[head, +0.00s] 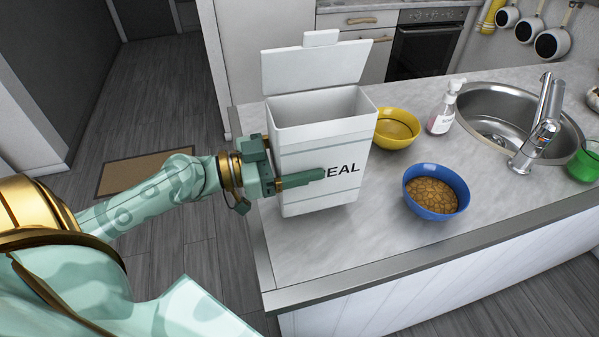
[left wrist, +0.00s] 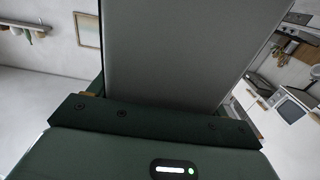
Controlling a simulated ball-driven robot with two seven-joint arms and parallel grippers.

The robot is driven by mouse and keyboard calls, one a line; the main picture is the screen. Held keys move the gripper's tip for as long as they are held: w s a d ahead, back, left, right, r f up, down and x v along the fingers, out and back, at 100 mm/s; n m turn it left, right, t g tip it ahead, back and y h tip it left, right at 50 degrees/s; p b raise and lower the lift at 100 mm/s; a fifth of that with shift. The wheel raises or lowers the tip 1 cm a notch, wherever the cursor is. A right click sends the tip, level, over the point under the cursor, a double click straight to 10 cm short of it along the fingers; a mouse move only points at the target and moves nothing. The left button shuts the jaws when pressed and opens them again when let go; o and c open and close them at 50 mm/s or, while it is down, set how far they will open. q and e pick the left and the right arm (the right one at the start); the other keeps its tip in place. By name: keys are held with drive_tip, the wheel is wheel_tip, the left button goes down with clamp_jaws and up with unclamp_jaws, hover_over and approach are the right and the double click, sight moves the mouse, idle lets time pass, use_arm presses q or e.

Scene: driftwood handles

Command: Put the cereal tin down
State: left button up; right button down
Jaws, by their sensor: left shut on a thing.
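The white cereal tin (head: 318,182) is upright with its lid (head: 316,66) tilted open, near the left end of the counter. My left gripper (head: 300,180) is shut on it from the left, with one finger across the front over part of the lettering. In the left wrist view the tin (left wrist: 185,55) shows as a grey face rising between the fingers. I cannot tell whether its base touches the counter (head: 330,245). My right gripper is not in view.
A blue bowl (head: 436,192) of brown cereal stands right of the tin. A yellow bowl (head: 397,128) is just behind to the right, with a soap bottle (head: 442,112) and sink (head: 490,112) beyond. The front left counter is clear.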

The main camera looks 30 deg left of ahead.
use_arm(q)
drive_tip(key=f, duration=0.2)
drive_tip(key=shift+w+a+f+b, duration=0.25)
drive_tip(key=shift+a+f+b, duration=0.05)
drive_tip(key=shift+f+b, duration=0.05)
drive_tip(key=shift+f, duration=0.55)
drive_tip(key=shift+f, duration=0.1)
drive_tip(key=o, duration=1.3)
drive_tip(key=shift+c, duration=0.2)
